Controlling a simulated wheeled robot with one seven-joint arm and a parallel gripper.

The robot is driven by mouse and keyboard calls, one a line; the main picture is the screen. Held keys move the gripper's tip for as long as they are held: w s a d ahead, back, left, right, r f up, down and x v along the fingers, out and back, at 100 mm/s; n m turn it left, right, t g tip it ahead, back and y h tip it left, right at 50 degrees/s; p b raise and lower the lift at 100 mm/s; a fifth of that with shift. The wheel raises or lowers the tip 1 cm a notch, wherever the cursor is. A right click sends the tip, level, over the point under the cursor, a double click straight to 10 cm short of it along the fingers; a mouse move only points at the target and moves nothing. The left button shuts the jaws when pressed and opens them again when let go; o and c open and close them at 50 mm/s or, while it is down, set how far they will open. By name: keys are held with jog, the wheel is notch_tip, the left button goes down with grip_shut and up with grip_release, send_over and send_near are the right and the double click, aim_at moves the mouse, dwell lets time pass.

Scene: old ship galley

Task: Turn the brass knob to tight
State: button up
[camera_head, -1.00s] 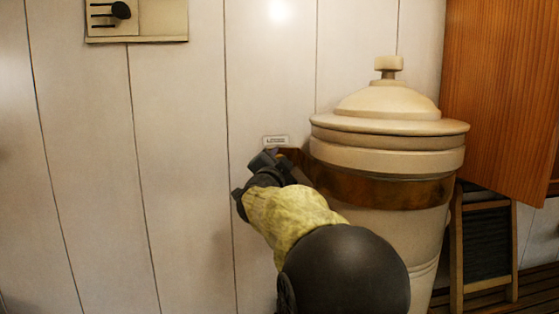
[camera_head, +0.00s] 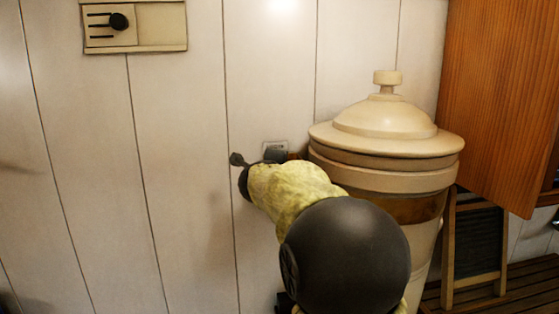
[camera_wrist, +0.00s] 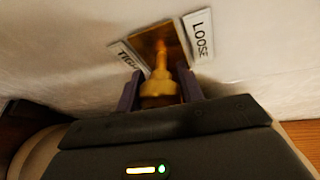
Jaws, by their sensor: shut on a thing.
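The brass knob (camera_wrist: 160,88) stands out from a square brass plate (camera_wrist: 158,42) on the white wall in the wrist view. A label reading LOOSE (camera_wrist: 199,35) is right of the plate, and a partly hidden one, apparently TIGHT (camera_wrist: 128,56), is left of it. My gripper (camera_wrist: 161,94) is shut on the knob, with one dark purple finger on each side. In the head view my gripper (camera_head: 258,158) is at the wall left of the large crock, and my wrist and arm hide the knob. The knob's pointing direction is hard to tell.
A large cream lidded crock (camera_head: 385,145) stands close to the right of my arm. An orange wooden panel (camera_head: 498,100) and a small framed board (camera_head: 474,245) are farther right. A cream wall box with a black knob (camera_head: 133,28) is at upper left. The wall at left is clear.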

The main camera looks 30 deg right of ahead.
jog(key=shift+f+m+y+p, duration=0.2)
jog(key=shift+m+y+p, duration=0.4)
jog(key=shift+m+p, duration=0.45)
jog(key=shift+f, duration=0.1)
jog(key=o, duration=1)
jog(key=shift+c, duration=0.2)
jog(key=shift+s+a+r, duration=0.1)
jog(key=shift+r, duration=0.1)
jog(key=b+v, duration=0.1)
jog(key=v, duration=1.6)
jog(key=shift+r+b, duration=0.15)
jog(key=shift+b, duration=0.15)
